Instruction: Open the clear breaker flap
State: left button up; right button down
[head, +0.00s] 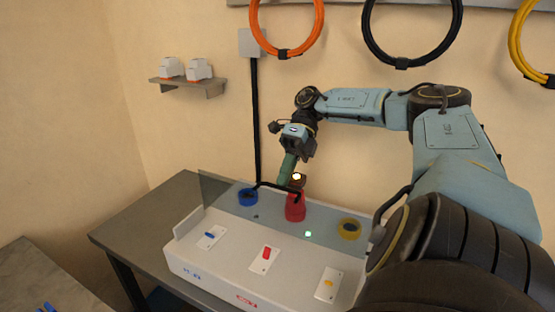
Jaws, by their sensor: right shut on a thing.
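The clear flap (214,188) looks like a see-through, slightly bluish panel over the back of a white breaker console (200,262). Its exact outline and angle are hard to tell. A thin black bar (268,185), apparently its handle, runs across behind the red block. My right gripper (287,176) reaches in from the right and points down, its green fingers closed at this bar. The finger contact is small and partly hidden. My left gripper is not in view.
Blue (247,197) and yellow (349,229) ring-shaped parts and a red block (295,209) sit at the console's back. Blue, red and yellow switches line its front. The grey bench (130,228) is clear at left. Cable coils hang on the wall above.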

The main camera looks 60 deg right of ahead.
jog(key=shift+s+a+f, duration=0.1)
jog(key=shift+s+f, duration=0.1)
jog(key=shift+f, duration=0.6)
jog(key=shift+s+a+f, duration=0.1)
jog(key=shift+s+f, duration=0.05)
jog(key=shift+f, duration=0.65)
jog(key=c, duration=1.9)
grip_release()
jog(key=shift+c, duration=0.2)
jog(key=o, duration=0.4)
jog(key=shift+w+d, duration=0.1)
jog(key=shift+w, duration=0.3)
jog(key=shift+s+r, duration=0.1)
jog(key=shift+r, duration=0.05)
jog(key=shift+d+r, duration=0.1)
jog(key=shift+d, duration=0.05)
notch_tip(320, 180, up, 10)
jog(key=shift+f, duration=0.1)
